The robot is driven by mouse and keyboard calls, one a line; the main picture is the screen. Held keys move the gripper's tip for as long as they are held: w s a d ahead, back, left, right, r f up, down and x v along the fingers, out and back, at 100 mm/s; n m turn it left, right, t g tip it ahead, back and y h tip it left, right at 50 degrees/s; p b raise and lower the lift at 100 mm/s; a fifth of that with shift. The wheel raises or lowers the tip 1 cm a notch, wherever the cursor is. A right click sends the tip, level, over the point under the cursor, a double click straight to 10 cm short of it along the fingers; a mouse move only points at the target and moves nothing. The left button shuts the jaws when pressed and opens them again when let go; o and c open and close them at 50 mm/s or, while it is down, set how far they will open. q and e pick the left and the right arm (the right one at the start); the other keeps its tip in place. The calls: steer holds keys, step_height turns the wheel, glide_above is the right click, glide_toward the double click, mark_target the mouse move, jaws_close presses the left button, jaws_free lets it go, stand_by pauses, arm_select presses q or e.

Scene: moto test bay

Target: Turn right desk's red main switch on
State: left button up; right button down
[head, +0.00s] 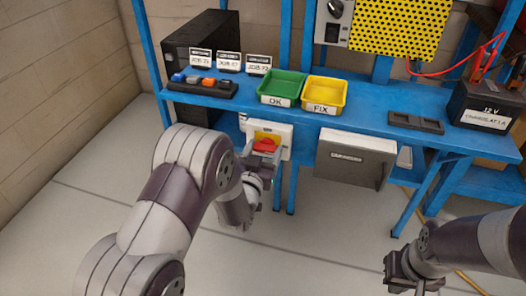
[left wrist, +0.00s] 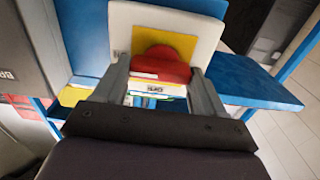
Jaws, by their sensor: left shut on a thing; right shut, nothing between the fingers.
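The red main switch (head: 265,145) is a red knob on a yellow plate on a pale box (head: 284,135), fixed at the front of the blue desk below its top. My left gripper (head: 262,160) is at the switch, with its fingers shut on the red knob. In the left wrist view the red knob (left wrist: 162,64) sits between the two fingers of the left gripper (left wrist: 163,85), in front of the yellow plate. The knob's exact on or off position cannot be told. My right gripper (head: 405,285) is shut and empty at the lower right, away from the desk.
On the blue desk (head: 365,118) stand a green OK tray (head: 282,87) and a yellow FIX tray (head: 325,94). A 12 V battery (head: 488,108) stands at the right. A grey drawer box (head: 355,158) hangs right of the switch. The floor in front is clear.

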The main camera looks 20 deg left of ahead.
arm_select(q)
steer(key=o, duration=1)
steer(key=shift+o, duration=0.2)
steer(key=s+p, duration=0.2)
steer(key=s, duration=1)
steer(key=shift+s+a, duration=0.2)
steer(key=shift+s, duration=0.15)
